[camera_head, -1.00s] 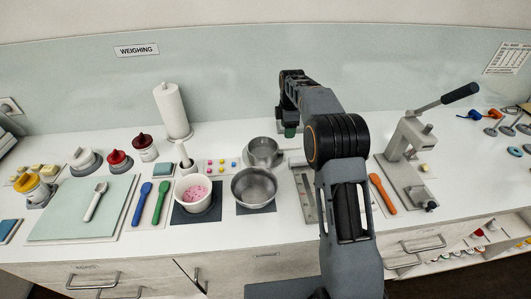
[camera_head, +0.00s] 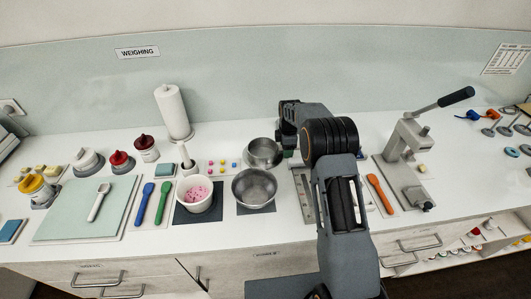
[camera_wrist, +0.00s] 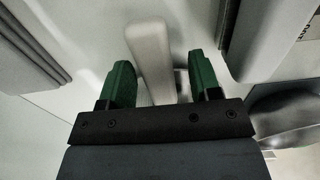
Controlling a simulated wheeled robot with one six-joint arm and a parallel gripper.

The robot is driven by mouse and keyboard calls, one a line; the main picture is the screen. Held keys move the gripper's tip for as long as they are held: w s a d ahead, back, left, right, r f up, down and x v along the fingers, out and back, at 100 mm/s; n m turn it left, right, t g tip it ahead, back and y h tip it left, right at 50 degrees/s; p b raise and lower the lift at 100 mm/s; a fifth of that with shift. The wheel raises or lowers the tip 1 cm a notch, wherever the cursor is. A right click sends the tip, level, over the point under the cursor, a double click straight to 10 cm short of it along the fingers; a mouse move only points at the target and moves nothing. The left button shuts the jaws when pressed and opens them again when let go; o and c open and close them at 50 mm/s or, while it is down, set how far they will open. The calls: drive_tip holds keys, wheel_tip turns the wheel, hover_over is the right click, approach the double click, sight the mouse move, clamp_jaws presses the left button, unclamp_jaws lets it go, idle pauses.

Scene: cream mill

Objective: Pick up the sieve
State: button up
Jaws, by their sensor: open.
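A metal pan-like vessel (camera_head: 263,153), which looks like the sieve, stands behind a wider metal bowl (camera_head: 254,187) on the counter. Its mesh cannot be made out. My gripper (camera_head: 289,150) is low at its right side, mostly hidden by my arm in the head view. In the wrist view my gripper (camera_wrist: 158,82) has its two green fingers apart, with a pale grey bar (camera_wrist: 150,55) between them. The bar looks like a handle; a gap shows on the right finger's side. The rim of a metal bowl shows at the lower right.
A grey flat scale-like plate (camera_head: 304,194) lies right of the bowls. A white mortar with pink content (camera_head: 195,192) stands left. An orange spatula (camera_head: 380,191) and a lever press (camera_head: 408,150) are to the right. A paper roll (camera_head: 173,113) stands behind.

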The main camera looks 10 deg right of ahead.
drive_tip(key=c, duration=1)
clamp_jaws()
drive_tip(key=shift+r, duration=0.1)
